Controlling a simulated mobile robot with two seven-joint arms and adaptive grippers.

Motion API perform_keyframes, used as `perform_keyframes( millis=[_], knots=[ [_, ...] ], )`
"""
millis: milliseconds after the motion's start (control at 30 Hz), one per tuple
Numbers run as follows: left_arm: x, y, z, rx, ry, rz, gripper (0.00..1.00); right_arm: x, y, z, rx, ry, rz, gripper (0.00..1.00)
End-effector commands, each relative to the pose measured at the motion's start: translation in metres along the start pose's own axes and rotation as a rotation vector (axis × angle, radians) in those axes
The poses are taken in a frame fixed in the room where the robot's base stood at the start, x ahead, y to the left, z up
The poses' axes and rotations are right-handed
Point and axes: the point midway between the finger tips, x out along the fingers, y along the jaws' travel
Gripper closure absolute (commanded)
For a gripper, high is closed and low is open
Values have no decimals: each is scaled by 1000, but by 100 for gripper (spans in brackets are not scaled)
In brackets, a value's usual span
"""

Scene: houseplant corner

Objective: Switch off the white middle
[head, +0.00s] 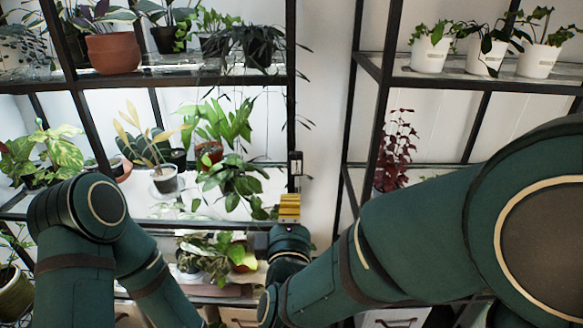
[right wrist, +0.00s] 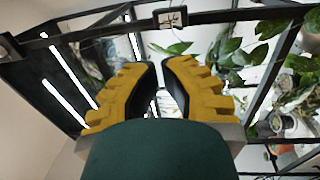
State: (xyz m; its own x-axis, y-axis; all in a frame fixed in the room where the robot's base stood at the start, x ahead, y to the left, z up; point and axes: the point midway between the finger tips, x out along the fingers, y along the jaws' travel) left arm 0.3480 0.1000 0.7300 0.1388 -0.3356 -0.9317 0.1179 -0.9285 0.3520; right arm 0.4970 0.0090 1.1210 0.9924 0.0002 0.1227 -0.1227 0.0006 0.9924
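A small switch box (head: 295,164) with a pale face is fixed to the black right post of the left plant shelf. It also shows in the right wrist view (right wrist: 170,18), top centre, beyond my fingertips. I cannot read the position of its rocker. My right gripper (head: 289,200), with yellow fingers, is just below the switch and apart from it. In the right wrist view its fingertips (right wrist: 158,63) are close together, with nothing between them. The middle bay (head: 190,120) of the left shelf looks brightly lit white. My left arm shows at lower left; its gripper is out of view.
Potted plants fill the left shelf, with a hanging green plant (head: 233,180) close to the left of my right gripper. A red-leaved plant (head: 396,150) and white pots (head: 430,54) stand on the right shelf. Bare wall (head: 322,110) lies between the shelves.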

Motion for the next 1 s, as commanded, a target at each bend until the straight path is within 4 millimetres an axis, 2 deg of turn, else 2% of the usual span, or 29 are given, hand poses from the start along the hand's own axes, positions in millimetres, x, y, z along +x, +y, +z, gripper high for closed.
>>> perform_keyframes(
  millis=[400,600,800,1000],
  knots=[
    [9,-3,-1,1,4,0,47,81,-1,1,0,-3,1,100],
    [12,-5,-2,1,6,0,47,110,-1,1,1,-2,1,100],
    [14,-5,-2,1,7,0,47,122,0,0,0,0,0,100],
    [14,-5,-2,1,8,0,47,123,0,0,0,1,-1,100]
  ],
)
